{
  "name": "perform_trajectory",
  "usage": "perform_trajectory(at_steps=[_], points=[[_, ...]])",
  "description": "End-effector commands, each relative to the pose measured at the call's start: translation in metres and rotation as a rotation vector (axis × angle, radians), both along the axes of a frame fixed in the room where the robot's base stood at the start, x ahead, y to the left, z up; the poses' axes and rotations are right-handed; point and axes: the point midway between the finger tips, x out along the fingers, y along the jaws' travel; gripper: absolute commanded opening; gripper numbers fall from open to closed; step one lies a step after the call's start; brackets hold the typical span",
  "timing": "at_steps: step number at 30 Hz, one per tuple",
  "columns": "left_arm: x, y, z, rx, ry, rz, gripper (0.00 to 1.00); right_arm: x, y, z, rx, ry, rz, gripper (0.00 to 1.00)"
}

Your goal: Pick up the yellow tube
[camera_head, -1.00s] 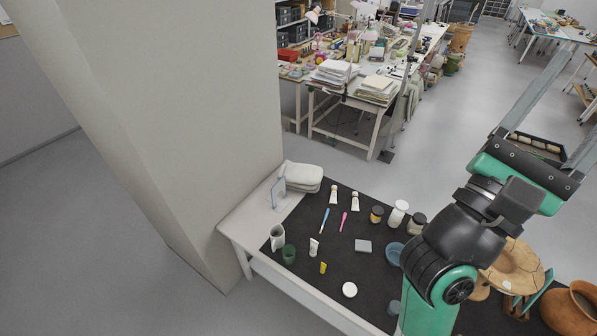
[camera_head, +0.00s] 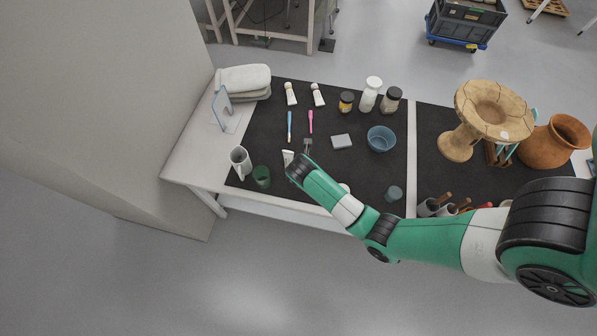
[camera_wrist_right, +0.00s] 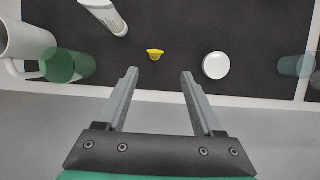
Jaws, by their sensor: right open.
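The small yellow tube (camera_wrist_right: 155,54) lies on the dark mat in the right wrist view, seen nearly end-on. In the head view it is hidden behind my right arm. My right gripper (camera_wrist_right: 159,75) is open and empty, and the tube appears beyond the gap between its fingertips, apart from them. In the head view this gripper (camera_head: 308,146) is over the mat, partly hidden by its own wrist. My left gripper is not in view.
Near the tube are a white tube (camera_wrist_right: 105,17), a white round lid (camera_wrist_right: 216,65), a green cup (camera_wrist_right: 66,66) and a white mug (camera_wrist_right: 24,42). A blue bowl (camera_head: 381,139), grey block (camera_head: 341,141) and jars (camera_head: 371,94) stand farther back. Bare mat surrounds the yellow tube.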

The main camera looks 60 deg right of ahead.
Motion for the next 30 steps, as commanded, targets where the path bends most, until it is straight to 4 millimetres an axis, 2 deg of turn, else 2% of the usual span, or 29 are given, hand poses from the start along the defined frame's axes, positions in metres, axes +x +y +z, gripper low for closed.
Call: perform_trajectory(at_steps=[2,5,12,20,27,30], points=[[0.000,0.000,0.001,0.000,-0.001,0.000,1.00,0.001,-0.001,0.002,-0.002,-0.004,-0.001,0.68],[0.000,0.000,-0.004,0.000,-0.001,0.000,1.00,0.002,-0.004,-0.007,-0.003,-0.005,-0.002,0.68],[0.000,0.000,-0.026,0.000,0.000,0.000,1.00,0.006,-0.020,-0.050,-0.002,-0.004,-0.002,0.68],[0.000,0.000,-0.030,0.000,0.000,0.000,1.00,0.008,-0.025,-0.059,-0.004,-0.007,0.000,0.68],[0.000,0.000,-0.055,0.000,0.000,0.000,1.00,0.013,-0.034,-0.100,-0.004,-0.006,-0.001,0.68],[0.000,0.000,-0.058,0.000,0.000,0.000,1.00,0.013,-0.038,-0.107,-0.004,-0.006,0.000,0.68]])
